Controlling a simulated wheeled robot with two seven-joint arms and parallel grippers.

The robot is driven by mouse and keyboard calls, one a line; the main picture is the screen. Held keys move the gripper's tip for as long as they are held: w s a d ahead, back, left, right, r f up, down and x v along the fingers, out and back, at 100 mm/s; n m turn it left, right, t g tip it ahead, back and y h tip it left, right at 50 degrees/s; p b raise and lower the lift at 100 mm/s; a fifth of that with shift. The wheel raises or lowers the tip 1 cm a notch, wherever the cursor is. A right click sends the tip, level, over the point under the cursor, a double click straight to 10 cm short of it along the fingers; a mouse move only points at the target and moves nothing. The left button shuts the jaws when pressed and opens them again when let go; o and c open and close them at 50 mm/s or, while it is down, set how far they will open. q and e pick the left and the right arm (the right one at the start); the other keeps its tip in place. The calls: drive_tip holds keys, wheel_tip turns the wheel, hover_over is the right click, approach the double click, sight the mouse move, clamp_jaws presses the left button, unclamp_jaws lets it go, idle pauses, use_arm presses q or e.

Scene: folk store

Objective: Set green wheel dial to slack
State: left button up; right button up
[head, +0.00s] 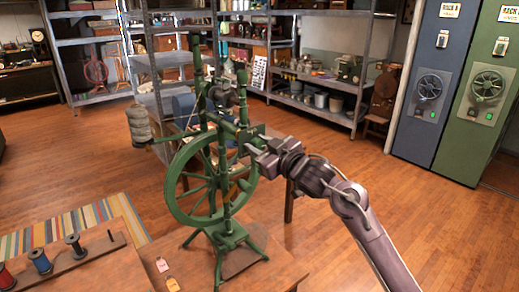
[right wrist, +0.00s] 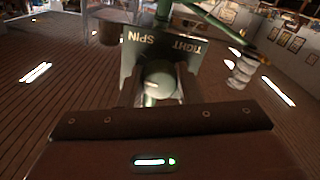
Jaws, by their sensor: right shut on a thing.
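A green spinning wheel (head: 200,170) stands on a wooden table in the head view. My right gripper (head: 252,148) reaches in from the right and is shut at the small dial on the wheel's upright. In the right wrist view a pale rounded dial knob (right wrist: 158,80) sits between the fingers of the gripper (right wrist: 157,93). Behind it a dark green label plate (right wrist: 135,47) shows the words SPIN and TIGHT upside down. No SLACK label is visible, and I cannot read the dial's pointer. My left gripper is not in view.
Metal shelves (head: 320,110) line the back. Blue and green cabinets (head: 475,105) stand at the right. Open floor lies between.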

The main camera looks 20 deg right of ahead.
drive_tip(key=n+b, duration=0.2)
drive_tip(key=n, duration=0.2)
drive_tip(key=shift+f+n, duration=0.15)
drive_tip(key=shift+n, duration=0.15)
drive_tip(key=n+b, duration=0.3)
drive_tip(key=n, duration=0.2)
drive_tip(key=shift+b, duration=0.4)
drive_tip(key=n+b, duration=0.3)
drive_tip(key=n, duration=0.2)
drive_tip(key=shift+n+b, duration=0.3)
drive_tip(key=shift+n, duration=0.1)
drive_tip(key=shift+n+b, duration=1.2)
drive_tip(key=shift+n, duration=0.9)
drive_tip(key=o, duration=1)
drive_tip(key=shift+s, duration=0.1)
